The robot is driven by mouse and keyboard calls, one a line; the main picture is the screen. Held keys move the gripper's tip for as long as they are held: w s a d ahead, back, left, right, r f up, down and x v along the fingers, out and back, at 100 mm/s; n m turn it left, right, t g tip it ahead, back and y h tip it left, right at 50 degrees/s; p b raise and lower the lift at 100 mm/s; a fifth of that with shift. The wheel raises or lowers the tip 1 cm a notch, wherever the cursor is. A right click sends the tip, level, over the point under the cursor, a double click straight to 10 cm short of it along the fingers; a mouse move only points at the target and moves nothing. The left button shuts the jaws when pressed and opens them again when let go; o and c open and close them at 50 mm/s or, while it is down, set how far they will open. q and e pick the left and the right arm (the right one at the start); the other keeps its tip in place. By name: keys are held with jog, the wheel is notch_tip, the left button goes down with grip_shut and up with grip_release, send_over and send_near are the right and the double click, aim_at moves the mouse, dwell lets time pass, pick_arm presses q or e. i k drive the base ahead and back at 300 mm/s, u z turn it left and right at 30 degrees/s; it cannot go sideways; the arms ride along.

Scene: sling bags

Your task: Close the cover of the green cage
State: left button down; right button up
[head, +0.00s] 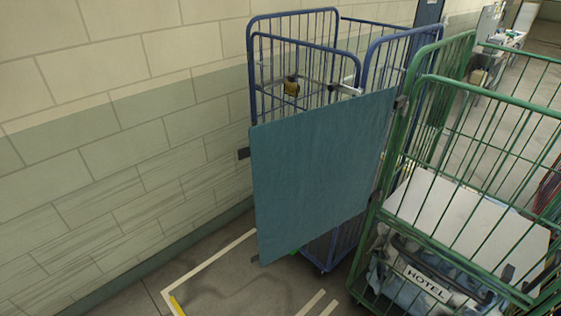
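The green cage (424,88) stands at the right, cut off by the picture's right and lower edges. A flat teal cover panel (318,170) hangs upright in front of the blue cage. Its right edge meets the green cage's left front post, and it swings out to the left, clear of the cage's front. Small dark tabs show at its upper left, upper right and lower left corners. Inside the green cage lie a white board (455,215) and a bag marked HOTEL (427,283). Neither of my grippers is in view.
A blue cage (300,22) stands behind the panel, its lower part mostly hidden. A tiled wall (110,130) runs along the left. The floor (225,285) at lower middle is open, with pale and yellow marking lines. Shelving with items stands at the far right.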

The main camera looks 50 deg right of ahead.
aim_at(313, 171)
jog(key=i, duration=2.8)
jog(key=z, duration=4.15)
